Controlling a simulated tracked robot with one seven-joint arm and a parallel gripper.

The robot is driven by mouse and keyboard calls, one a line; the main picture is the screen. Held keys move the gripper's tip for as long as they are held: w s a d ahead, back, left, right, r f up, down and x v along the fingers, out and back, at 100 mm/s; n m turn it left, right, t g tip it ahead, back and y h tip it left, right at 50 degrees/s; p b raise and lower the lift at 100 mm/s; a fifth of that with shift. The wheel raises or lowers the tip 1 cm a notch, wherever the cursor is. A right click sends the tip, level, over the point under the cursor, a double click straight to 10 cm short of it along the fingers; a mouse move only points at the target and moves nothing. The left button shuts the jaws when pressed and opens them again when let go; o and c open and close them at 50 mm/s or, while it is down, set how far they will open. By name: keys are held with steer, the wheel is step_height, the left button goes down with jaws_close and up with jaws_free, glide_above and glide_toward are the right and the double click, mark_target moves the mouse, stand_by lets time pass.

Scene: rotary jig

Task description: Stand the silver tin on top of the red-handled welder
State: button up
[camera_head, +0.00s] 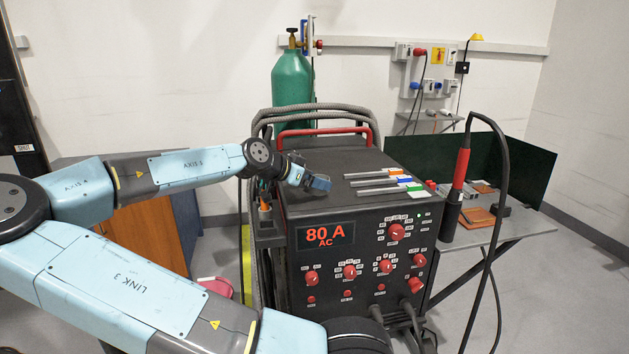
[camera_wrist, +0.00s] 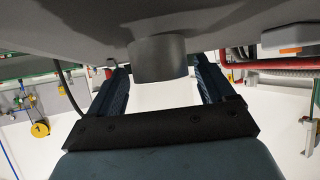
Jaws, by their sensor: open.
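The red-handled welder (camera_head: 338,160) is a dark box with a red handle bar (camera_head: 325,131) at the back of its top and an 80 A display in front. My gripper (camera_head: 318,183) is low over its top, left of the middle. In the wrist view, which looks upside down, a plain grey cylinder, apparently the silver tin (camera_wrist: 158,60), stands upright against the welder's grey top (camera_wrist: 70,25). My gripper (camera_wrist: 160,72) is open, with one finger on either side of the tin and gaps visible. In the head view I cannot make out the tin; my gripper probably hides it.
Several metal rods with coloured ends (camera_head: 385,180) lie on the welder's top, right of my gripper. A red-handled torch (camera_head: 460,168) and its cable stand at the right by a small table. A green gas cylinder (camera_head: 293,80) is behind. Thick hoses (camera_head: 262,125) run around the handle.

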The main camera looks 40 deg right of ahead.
steer(key=v, duration=1.2)
